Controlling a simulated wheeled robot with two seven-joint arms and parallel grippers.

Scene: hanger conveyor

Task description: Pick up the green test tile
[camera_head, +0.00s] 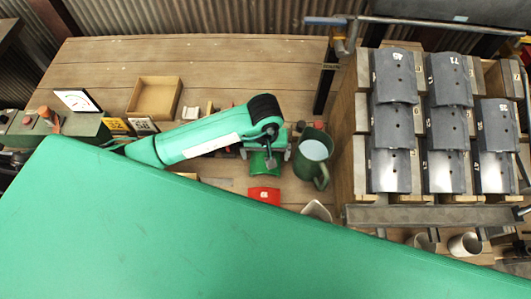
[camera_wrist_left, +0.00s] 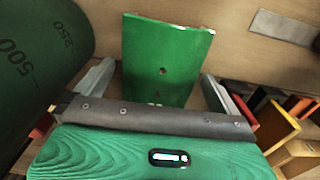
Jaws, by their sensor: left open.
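In the left wrist view my left gripper (camera_wrist_left: 158,75) is open. One finger stands at each side of the tile's near end, with a gap on both sides. The tile's near edge is hidden behind the gripper body. My right gripper is not in view.
A green measuring jug (camera_head: 316,155) stands close on the right of the gripper; the jug also shows in the left wrist view (camera_wrist_left: 40,45). A red tile (camera_head: 263,196) lies nearer. A rack of grey tiles (camera_head: 361,140) stands right. An open wooden box (camera_head: 155,97) sits left. The back table is clear.

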